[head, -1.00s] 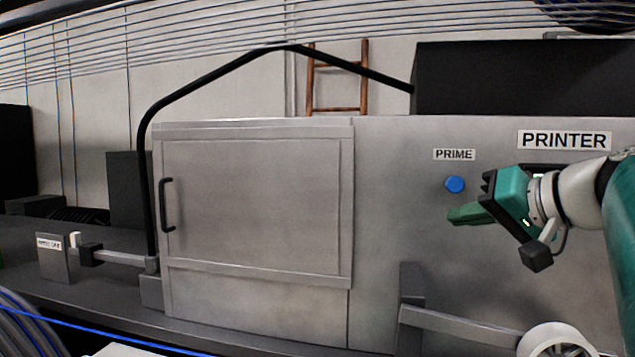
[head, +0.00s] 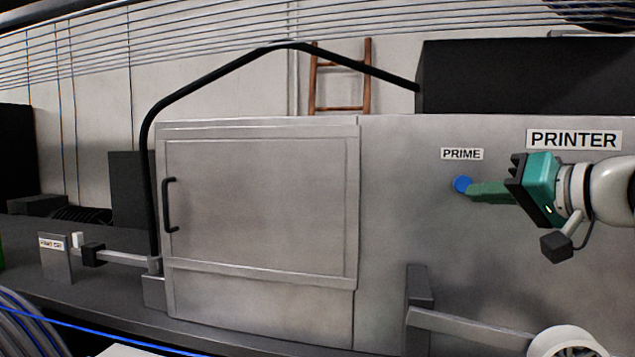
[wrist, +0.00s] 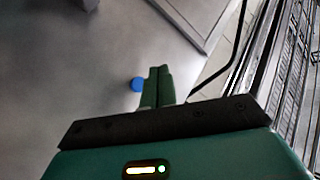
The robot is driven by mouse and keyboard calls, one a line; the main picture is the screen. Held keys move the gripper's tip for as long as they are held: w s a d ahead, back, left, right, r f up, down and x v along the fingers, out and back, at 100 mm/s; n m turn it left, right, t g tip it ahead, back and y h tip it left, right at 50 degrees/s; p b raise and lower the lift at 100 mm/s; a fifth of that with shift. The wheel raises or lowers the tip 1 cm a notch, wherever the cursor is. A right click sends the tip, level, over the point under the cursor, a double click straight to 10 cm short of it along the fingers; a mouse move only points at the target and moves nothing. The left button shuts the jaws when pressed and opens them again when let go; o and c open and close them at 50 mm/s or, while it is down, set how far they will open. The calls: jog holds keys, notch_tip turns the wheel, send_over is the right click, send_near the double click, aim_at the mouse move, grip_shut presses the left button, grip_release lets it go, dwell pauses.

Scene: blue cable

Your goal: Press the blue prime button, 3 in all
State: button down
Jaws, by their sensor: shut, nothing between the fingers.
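The blue prime button (head: 462,184) sits on the grey printer front, under the "PRIME" label (head: 462,154). My gripper (head: 472,190) is shut and empty, with its green fingertips pointing left at the button. In the head view the tips overlap the button's right edge. In the wrist view the button (wrist: 137,84) shows just left of the closed fingertips (wrist: 158,72). I cannot tell whether the tips touch the button or whether it is pushed in.
A closed grey door (head: 260,205) with a black handle (head: 169,205) lies left of the button. A grey bracket with a roller (head: 565,343) juts out below my gripper. A black bent tube (head: 215,77) arches over the door. The panel around the button is clear.

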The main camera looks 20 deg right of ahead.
aim_at(459, 185)
jog(key=w+d, duration=0.4)
jog(key=w, duration=0.2)
jog(key=shift+w+d, duration=0.15)
jog(key=shift+d, duration=0.05)
dwell(1.9)
jog(key=shift+w+d, duration=0.25)
jog(key=shift+w, duration=0.05)
jog(key=shift+w+d, duration=0.45)
jog(key=shift+w, duration=0.2)
dwell(1.2)
dwell(0.3)
jog(key=shift+s+a, duration=0.7)
jog(key=shift+s, duration=0.25)
jog(key=shift+s+a, duration=0.7)
jog(key=shift+s, duration=0.35)
jog(key=shift+s+a, duration=0.7)
jog(key=shift+s, duration=0.35)
